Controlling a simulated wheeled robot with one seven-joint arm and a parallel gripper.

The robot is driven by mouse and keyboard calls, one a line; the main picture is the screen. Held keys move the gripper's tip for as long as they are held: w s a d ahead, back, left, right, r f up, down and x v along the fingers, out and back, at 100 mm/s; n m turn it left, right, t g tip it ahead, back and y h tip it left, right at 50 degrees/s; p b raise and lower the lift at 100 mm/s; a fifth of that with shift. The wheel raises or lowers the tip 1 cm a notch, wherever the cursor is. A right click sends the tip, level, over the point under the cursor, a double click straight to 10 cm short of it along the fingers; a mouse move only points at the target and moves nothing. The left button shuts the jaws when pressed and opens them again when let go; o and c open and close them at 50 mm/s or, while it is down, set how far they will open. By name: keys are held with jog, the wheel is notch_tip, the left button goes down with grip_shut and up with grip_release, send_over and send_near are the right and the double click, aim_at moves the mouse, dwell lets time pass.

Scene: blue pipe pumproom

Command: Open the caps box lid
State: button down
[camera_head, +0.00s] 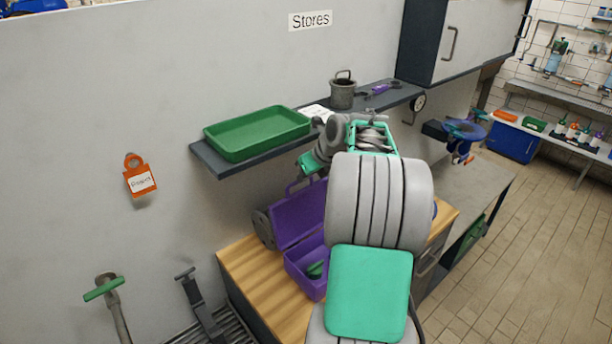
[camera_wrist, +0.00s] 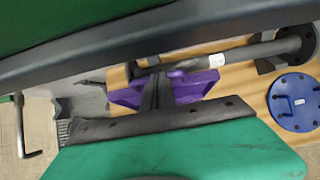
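The purple caps box (camera_head: 293,262) stands on the wooden bench top, with a small green item (camera_head: 315,270) inside it. Its purple lid (camera_head: 298,214) stands raised at the back, so the box is open. My arm hides the right part of the box and lid. In the wrist view, purple caps box parts (camera_wrist: 195,86) show beyond my gripper (camera_wrist: 158,78), whose dark fingers lie close together and look shut, with nothing seen between them. Whether the fingertips touch the purple part cannot be told. The fingers are not clear in the head view.
A wall shelf (camera_head: 240,167) with a green tray (camera_head: 258,133) and a metal pot (camera_head: 342,92) hangs above the bench (camera_head: 245,262). A grey flanged pipe (camera_wrist: 235,56) lies behind the box. A blue disc (camera_wrist: 298,102) lies to the right on the wood.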

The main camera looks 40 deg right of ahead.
jog(key=b+v, duration=0.1)
jog(key=v, duration=0.7)
jog(key=s+a+f+n+g, duration=0.2)
jog(key=s+f+n, duration=0.5)
jog(key=n, duration=0.6)
jog(key=s+a+f+n+g, duration=0.25)
jog(key=s+f+n, duration=0.45)
jog(key=n, duration=0.6)
jog(key=s+a+f+n+h+b, duration=0.1)
jog(key=s+a+n, duration=0.1)
jog(key=a, duration=0.4)
jog(key=s+a+n+b, duration=0.1)
jog(key=s+a+n, duration=0.1)
jog(key=a, duration=0.5)
jog(key=w+a+r+n+t, duration=0.1)
jog(key=a+r+n, duration=0.1)
jog(key=a, duration=0.5)
jog(key=w+a+r+n+t+b, duration=0.1)
jog(key=w+a+r+n, duration=0.1)
jog(key=a, duration=0.5)
jog(key=shift+w+r+n+y, duration=0.25)
jog(key=shift+n+y, duration=0.15)
jog(key=shift+n, duration=0.4)
